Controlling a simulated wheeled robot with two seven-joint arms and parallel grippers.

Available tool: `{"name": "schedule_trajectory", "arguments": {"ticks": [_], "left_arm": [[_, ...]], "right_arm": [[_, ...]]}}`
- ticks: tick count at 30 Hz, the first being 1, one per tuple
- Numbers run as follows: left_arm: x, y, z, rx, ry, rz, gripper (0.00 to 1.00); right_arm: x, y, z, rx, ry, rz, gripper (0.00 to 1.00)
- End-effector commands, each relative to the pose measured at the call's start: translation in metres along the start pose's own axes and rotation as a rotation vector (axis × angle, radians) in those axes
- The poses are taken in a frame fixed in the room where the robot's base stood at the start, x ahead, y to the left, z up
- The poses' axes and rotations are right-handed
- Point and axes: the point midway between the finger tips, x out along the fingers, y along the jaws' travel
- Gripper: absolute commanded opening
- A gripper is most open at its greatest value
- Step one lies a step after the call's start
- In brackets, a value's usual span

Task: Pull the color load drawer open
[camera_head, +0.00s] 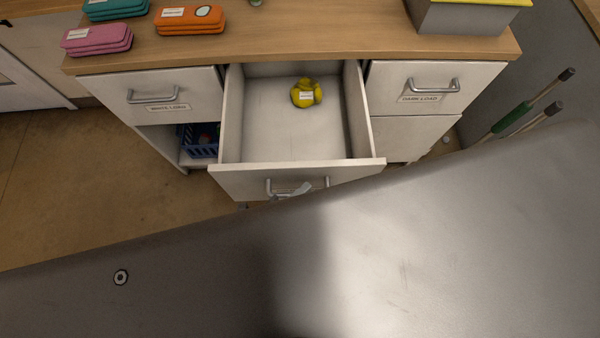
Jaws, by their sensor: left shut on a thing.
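The middle drawer (230,182) between the White Load and Dark Load drawers stands pulled well out, its inside open to view. No label can be read on its front. A yellow item (306,93) with a small pale tag lies inside toward the back. My left gripper (292,191) is at the bar handle (326,183) on the drawer front, shut on it; only its tip shows. The rest of that gripper and the lower edge of the drawer front are hidden. My right gripper is not in view.
The White Load drawer (145,90) and Dark Load drawer (432,84) are shut. A blue basket (200,149) sits on the shelf at left. Long-handled tools (512,119) lean at right.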

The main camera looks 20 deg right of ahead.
Motion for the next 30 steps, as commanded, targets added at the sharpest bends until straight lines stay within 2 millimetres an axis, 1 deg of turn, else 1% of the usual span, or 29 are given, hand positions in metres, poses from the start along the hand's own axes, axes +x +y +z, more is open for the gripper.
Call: {"name": "schedule_trajectory", "arguments": {"ticks": [3,4,9,17,20,23,30], "left_arm": [[-0.001,0.003,0.001,0.000,-0.001,0.006,0.00],[-0.001,0.003,0.001,0.000,-0.002,0.006,0.14],[-0.001,0.002,0.001,-0.001,-0.002,0.004,0.34],[-0.001,0.001,0.001,-0.001,-0.002,0.002,0.34],[-0.007,0.002,0.001,-0.001,-0.002,0.002,0.34],[-0.021,0.002,0.001,0.000,-0.002,0.004,0.34],[-0.069,0.003,0.000,-0.001,-0.002,0.005,0.34]], "right_arm": [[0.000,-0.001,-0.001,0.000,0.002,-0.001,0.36],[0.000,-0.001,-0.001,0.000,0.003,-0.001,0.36],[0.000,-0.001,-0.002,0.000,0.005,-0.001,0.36],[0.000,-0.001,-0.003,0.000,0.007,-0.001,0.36],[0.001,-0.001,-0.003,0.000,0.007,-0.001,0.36],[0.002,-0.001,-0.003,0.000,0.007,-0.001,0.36],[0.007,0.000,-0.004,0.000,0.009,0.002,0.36]]}}
